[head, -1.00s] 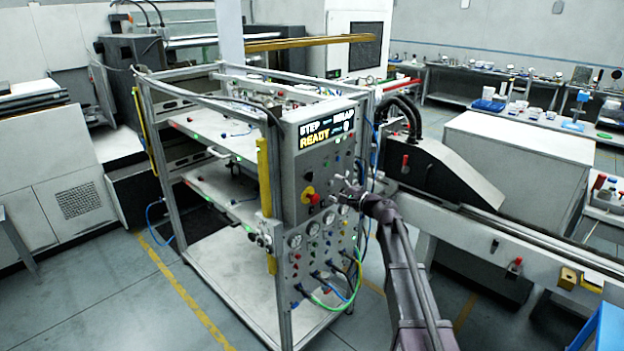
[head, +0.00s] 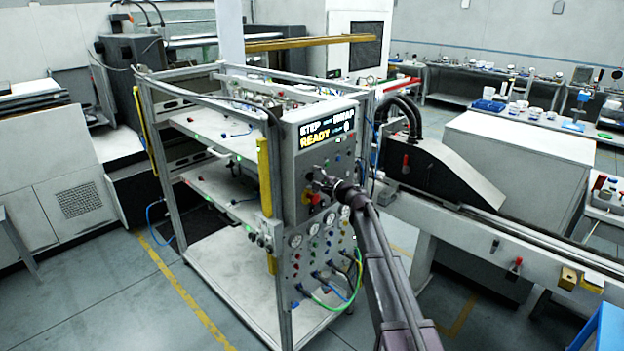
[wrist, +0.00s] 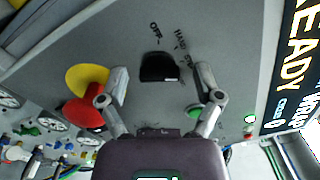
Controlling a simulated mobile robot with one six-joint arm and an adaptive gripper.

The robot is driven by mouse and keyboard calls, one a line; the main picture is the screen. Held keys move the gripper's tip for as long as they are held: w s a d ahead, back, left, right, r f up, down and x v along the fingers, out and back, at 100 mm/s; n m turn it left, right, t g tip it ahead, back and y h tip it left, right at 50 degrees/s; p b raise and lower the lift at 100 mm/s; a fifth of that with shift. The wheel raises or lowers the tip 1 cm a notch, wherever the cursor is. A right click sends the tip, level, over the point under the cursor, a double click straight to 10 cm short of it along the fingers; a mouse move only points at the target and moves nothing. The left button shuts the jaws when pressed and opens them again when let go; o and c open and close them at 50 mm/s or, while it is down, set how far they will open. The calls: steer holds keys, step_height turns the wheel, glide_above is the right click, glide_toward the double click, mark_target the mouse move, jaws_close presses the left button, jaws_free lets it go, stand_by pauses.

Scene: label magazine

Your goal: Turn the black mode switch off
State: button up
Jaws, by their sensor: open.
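The black mode switch (wrist: 160,68) sits on the grey control panel (wrist: 110,45), with the printed marks OFF and HAND beside it and a third mark I cannot read fully. Which mark it points to I cannot tell. My gripper (wrist: 162,80) is open, one finger on either side of the switch in the wrist view, with gaps on both sides; whether the fingertips touch the panel is unclear. In the head view my gripper (head: 318,182) is at the panel front and hides the switch.
A red mushroom button (wrist: 84,113) on a yellow collar (wrist: 87,78) is close to the left finger. A green button (wrist: 193,111) is by the right finger. The lit display (head: 327,130) reads READY. Gauges and hoses fill the lower panel.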

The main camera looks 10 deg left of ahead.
steer(key=c, duration=1.1)
steer(key=shift+a, duration=0.3)
steer(key=shift+c, duration=0.2)
steer(key=shift+d, duration=0.25)
